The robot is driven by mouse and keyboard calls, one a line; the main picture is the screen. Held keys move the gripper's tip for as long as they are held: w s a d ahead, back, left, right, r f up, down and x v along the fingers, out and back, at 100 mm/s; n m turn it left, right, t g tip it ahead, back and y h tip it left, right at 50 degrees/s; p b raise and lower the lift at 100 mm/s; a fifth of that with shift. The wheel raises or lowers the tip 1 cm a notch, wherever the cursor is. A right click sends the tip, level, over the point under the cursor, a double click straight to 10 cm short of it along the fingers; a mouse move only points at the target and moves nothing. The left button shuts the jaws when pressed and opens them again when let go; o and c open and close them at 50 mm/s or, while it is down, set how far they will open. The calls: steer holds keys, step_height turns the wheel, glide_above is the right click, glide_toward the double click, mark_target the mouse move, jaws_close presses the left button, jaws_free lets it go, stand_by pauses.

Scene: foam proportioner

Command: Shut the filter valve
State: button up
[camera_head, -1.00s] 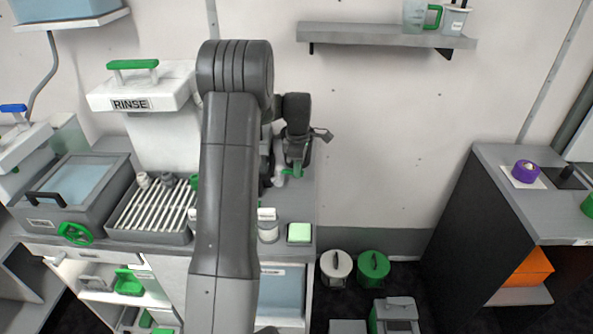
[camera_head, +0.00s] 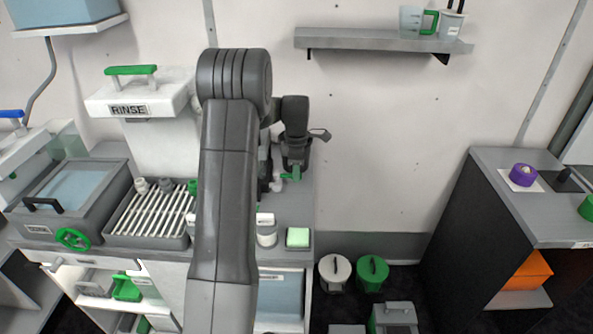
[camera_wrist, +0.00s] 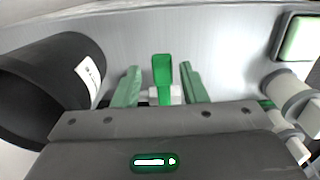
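A green lever handle (camera_wrist: 163,72) on a small white fitting shows in the wrist view, and I take it to be the filter valve. My gripper (camera_wrist: 162,84) is open, with one green finger on each side of the lever. There are gaps between the lever and both fingers, so it is not gripped. In the head view my gripper (camera_head: 292,172) is over the back right of the grey counter. The lever cannot be told apart from the green fingers there, and my arm hides part of that area.
A black cylinder (camera_wrist: 55,85) with a white label lies close left of the fingers in the wrist view. Pale pipe fittings (camera_wrist: 288,98) are at the right. A green pad (camera_head: 298,237) sits at the counter's front right. A wall shelf (camera_head: 380,39) hangs above.

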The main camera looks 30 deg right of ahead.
stand_by(0.3)
step_height(320, 180, up, 14)
steer(key=b, duration=0.1)
steer(key=shift+f, duration=0.15)
steer(key=shift+f, duration=0.15)
step_height(320, 180, down, 14)
steer(key=shift+r+p, duration=0.2)
steer(key=shift+p, duration=0.35)
steer(key=shift+s, duration=0.1)
stand_by(0.3)
step_height(320, 180, up, 14)
steer(key=f+b, duration=0.1)
step_height(320, 180, down, 13)
steer(key=shift+f+p, duration=0.1)
steer(key=shift+p, duration=0.45)
steer(key=shift+s+a+m, duration=0.35)
steer(key=shift+m, duration=0.55)
